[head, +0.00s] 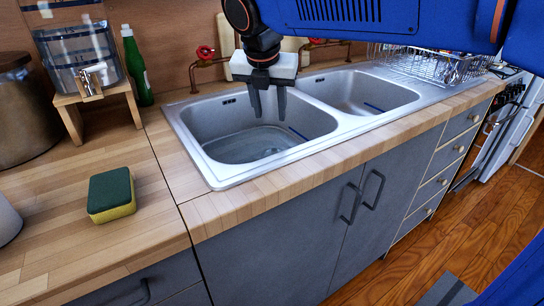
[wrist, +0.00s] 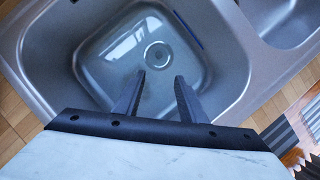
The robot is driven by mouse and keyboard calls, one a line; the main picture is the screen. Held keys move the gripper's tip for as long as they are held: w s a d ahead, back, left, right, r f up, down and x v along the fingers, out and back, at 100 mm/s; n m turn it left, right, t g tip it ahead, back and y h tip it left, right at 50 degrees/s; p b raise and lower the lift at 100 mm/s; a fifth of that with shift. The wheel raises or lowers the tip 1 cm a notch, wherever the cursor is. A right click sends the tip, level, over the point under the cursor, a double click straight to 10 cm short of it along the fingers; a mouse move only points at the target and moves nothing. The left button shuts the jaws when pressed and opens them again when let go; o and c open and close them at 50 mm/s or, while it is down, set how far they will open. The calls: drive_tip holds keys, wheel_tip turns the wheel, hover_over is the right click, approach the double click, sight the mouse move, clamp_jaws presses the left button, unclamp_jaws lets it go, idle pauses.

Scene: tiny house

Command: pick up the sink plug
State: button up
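A small round metal disc, seemingly the sink plug (wrist: 157,55), sits at the drain on the floor of the left sink basin. In the head view it shows faintly as the sink plug (head: 271,152) low in the basin; I cannot tell plug from drain fitting there. The steel double sink (head: 190,142) is set into the wooden counter. My gripper (head: 269,115) hangs fingers down over the left basin, above the disc and apart from it. In the wrist view my gripper (wrist: 160,76) has its fingers apart with nothing between them.
Copper pipes with a red valve (head: 205,52) run behind the sink. A wire dish rack (head: 425,62) stands to the right. A green bottle (head: 136,65), a glass dispenser (head: 80,50) on a wooden stand and a sponge (head: 112,194) are at left. The basin walls surround my fingers.

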hover_over(274, 150)
drive_tip(key=s, duration=0.3)
drive_tip(key=f, duration=1.1)
drive_tip(key=shift+a+f, duration=0.15)
drive_tip(key=shift+a, duration=0.15)
drive_tip(key=shift+w+x, duration=0.25)
drive_tip(key=shift+x, duration=2.4)
clamp_jaws()
